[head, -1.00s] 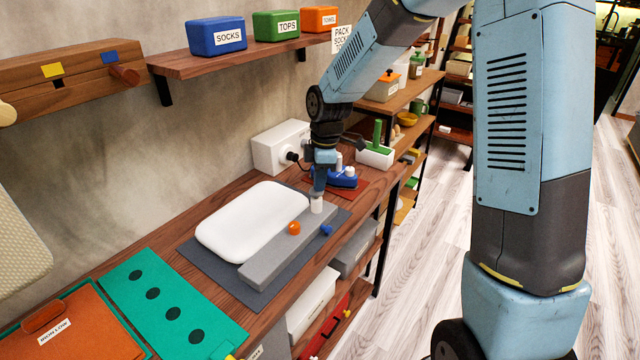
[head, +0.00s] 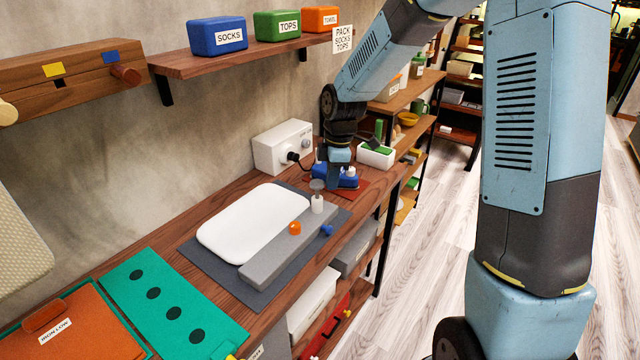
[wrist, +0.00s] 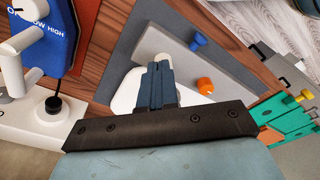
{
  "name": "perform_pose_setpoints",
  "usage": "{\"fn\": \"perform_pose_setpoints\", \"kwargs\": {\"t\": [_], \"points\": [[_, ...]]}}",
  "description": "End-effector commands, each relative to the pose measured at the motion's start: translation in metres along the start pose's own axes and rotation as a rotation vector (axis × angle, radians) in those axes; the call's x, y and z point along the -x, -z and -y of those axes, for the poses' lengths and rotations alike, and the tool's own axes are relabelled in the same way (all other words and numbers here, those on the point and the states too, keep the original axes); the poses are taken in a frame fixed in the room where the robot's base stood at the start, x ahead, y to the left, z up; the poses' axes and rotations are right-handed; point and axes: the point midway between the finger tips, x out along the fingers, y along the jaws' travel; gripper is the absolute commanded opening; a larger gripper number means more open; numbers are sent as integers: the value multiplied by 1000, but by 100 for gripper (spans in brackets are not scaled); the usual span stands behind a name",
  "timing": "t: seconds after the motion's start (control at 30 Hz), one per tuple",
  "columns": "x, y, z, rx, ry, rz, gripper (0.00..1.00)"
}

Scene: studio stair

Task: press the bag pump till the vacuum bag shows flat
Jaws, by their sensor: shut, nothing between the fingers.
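The white vacuum bag (head: 252,226) lies on a dark grey mat (head: 205,262). It looks like a smooth, rounded, slightly raised pad. Along its right side runs a grey bar (head: 275,258) with the bag pump (head: 317,203) at its far end. The pump is a white cylinder with a grey cap on a stem standing up above it. My gripper (head: 333,183) is shut and empty, just behind and right of the cap, apart from it as far as I can see. In the wrist view, the shut fingers (wrist: 157,68) partly hide the pump and bag.
The grey bar carries an orange knob (head: 295,228) and a blue knob (head: 327,230). A blue device (head: 348,181) on a red mat and a white wall box (head: 283,147) stand behind. A green panel with dark holes (head: 150,290) lies at the near left.

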Motion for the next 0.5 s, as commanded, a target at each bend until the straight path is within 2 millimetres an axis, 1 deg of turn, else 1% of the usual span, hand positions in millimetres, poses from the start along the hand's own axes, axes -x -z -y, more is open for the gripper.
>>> {"fn": "perform_pose_setpoints", "kwargs": {"t": [0.17,0.5], "points": [[20,0,-1,0,-4,0,0],[86,0,0,0,-4,0,0]]}}
